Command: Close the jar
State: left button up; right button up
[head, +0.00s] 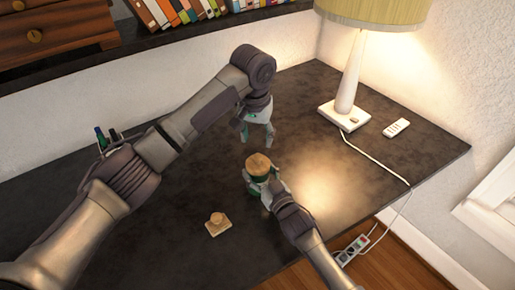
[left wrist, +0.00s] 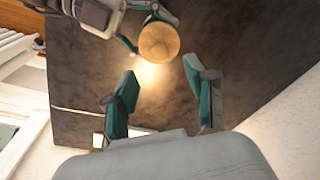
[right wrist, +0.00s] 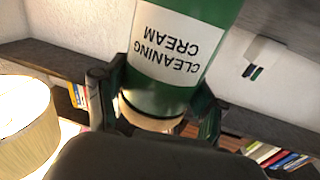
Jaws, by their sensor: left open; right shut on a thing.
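The green jar (right wrist: 165,85) has a white label reading "CLEANING CREAM", upside down in the right wrist view. My right gripper (head: 262,182) is shut around the jar near its upper end. The jar's round tan-brown top (head: 258,163) faces up; it also shows in the left wrist view (left wrist: 159,42). I cannot tell whether this is a lid or an open mouth. A pale wooden piece with a knob (head: 217,221) lies on the table, left of and nearer than the jar. My left gripper (head: 258,133) is open and empty, above and beyond the jar, its fingers pointing down.
The dark table (head: 330,235) is mostly bare around the jar. A lamp (head: 345,95) and a white remote (head: 396,128) stand at the far right, with a white cable. A pen holder (head: 108,142) is behind my left arm. Books (head: 185,10) line a shelf behind.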

pick_arm(q)
jog(key=shift+s+r, duration=0.15)
jog(key=shift+r, duration=0.65)
jog(key=shift+s+r, duration=0.1)
jog(key=shift+r, duration=0.7)
pick_arm(e)
jog(key=o, duration=1.8)
jog(key=shift+c, duration=0.2)
jog(key=v, duration=1.2)
jog(key=shift+f, duration=0.1)
pick_arm(q)
jog(key=shift+f, duration=0.1)
